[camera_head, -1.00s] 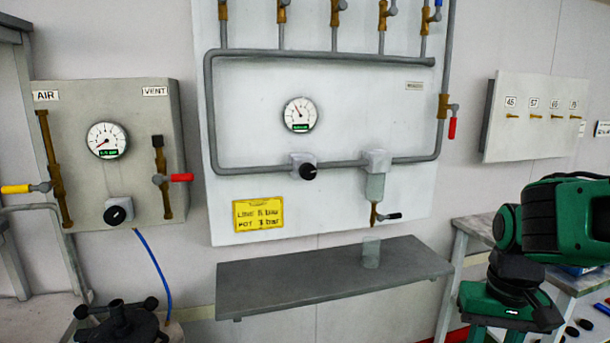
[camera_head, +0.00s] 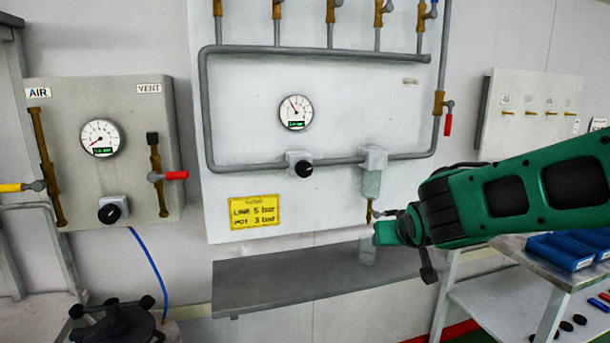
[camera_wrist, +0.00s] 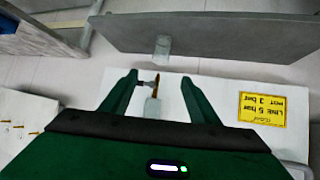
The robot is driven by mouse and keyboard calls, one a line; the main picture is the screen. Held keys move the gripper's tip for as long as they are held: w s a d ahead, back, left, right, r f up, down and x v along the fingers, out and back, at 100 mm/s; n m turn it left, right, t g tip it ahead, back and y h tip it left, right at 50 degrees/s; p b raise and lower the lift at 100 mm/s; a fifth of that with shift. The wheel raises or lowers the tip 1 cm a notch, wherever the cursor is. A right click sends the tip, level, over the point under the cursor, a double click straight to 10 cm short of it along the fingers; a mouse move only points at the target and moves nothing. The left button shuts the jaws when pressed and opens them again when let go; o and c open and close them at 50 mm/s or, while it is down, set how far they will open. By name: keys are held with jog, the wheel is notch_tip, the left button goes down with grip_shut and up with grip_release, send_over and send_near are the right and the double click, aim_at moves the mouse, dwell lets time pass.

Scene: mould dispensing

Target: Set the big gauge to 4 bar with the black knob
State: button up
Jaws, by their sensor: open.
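Two round white gauges show in the head view. One gauge (camera_head: 296,112) is on the large white panel, its needle pointing up and slightly left; its numbers are too small to read. A black knob (camera_head: 304,168) sits below it on the grey pipe. The other gauge (camera_head: 102,138), on the left grey panel, looks slightly larger, its needle pointing lower left; a black knob (camera_head: 109,213) is below it. I cannot tell surely which is the big gauge. My gripper (camera_wrist: 160,80) is open and empty, right of the central knob, near the filter bowl (camera_head: 371,184).
The yellow sign (camera_head: 254,212) reads line 5 bar, pot 3 bar. A lever valve with a red handle (camera_head: 448,124) is at the right pipe.

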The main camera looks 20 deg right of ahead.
jog(key=w+a+r+n+t, duration=0.2)
jog(key=w+a+r+t, duration=0.2)
jog(key=w+a+r, duration=0.25)
jog(key=n+t+y, duration=0.2)
jog(key=t+y, duration=0.2)
send_near(305, 171)
jog(key=w, duration=0.9)
jog(key=shift+w+r, duration=0.15)
jog(key=shift+w, duration=0.1)
jog(key=c, duration=1)
